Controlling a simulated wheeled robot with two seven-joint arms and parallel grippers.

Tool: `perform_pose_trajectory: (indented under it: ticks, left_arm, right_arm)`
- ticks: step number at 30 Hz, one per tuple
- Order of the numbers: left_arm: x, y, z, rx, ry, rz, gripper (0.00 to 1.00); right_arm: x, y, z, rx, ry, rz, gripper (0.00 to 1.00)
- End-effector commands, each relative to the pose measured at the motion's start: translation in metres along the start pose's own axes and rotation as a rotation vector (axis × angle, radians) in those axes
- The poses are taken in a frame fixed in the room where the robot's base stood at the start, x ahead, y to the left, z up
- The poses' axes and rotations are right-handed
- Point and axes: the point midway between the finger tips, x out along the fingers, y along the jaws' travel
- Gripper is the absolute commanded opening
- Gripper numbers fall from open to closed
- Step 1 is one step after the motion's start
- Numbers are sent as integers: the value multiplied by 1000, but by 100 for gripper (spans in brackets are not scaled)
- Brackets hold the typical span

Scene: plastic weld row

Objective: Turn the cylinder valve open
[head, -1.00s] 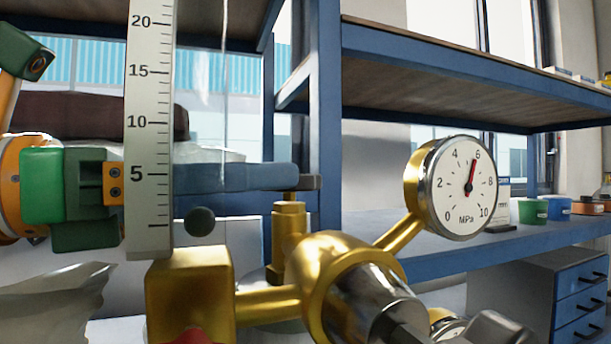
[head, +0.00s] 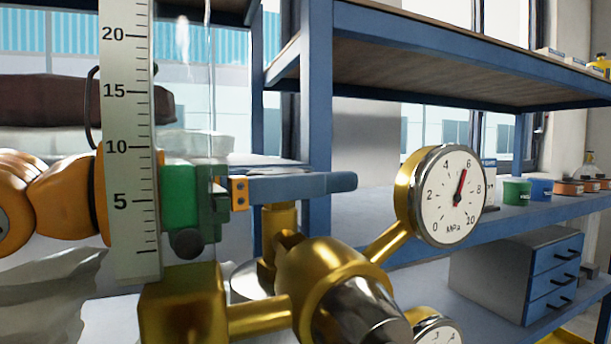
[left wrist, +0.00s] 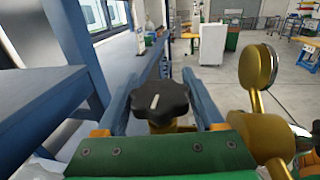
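The cylinder valve's black knob (left wrist: 160,101) has a white mark on top and stands upright in the left wrist view. My left gripper (left wrist: 160,80) is open, with one blue finger on each side of it. Whether the fingers touch the knob I cannot tell. In the head view my left gripper (head: 338,182) reaches in from the left, and its near finger hides the knob. The brass valve body (head: 325,275) and stem (head: 281,216) show below the finger. My right gripper is in neither view.
A round pressure gauge (head: 450,197) stands right of the valve, its red needle near 6 MPa. A second gauge (head: 437,332) is partly cut off below. A scaled flow tube (head: 130,150) stands in front of my left arm. Blue shelving (head: 318,120) is behind.

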Motion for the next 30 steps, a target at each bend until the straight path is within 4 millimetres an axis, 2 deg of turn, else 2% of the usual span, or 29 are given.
perform_pose_trajectory:
  ticks: [3, 9, 12, 16, 23, 24, 27, 30]
  left_arm:
    - [0, 0, -2, 1, -2, 9, 14]
    - [0, 2, -10, 8, -4, 183, 14]
    - [-1, 6, -6, 6, -3, 278, 14]
    - [-2, 8, -1, 1, -3, 335, 14]
    - [-2, 9, 1, 0, 0, 337, 14]
    - [-2, 9, 1, 0, 0, 337, 75]
    - [-2, 9, 1, 0, 0, 336, 99]
    - [-2, 9, 0, 0, -1, 336, 99]
  right_arm:
    - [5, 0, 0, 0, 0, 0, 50]
    - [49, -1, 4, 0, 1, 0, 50]
    - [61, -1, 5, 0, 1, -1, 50]
    - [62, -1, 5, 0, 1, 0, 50]
    - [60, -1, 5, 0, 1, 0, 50]
    - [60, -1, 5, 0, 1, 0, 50]
    - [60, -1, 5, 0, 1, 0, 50]
    - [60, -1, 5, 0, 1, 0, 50]
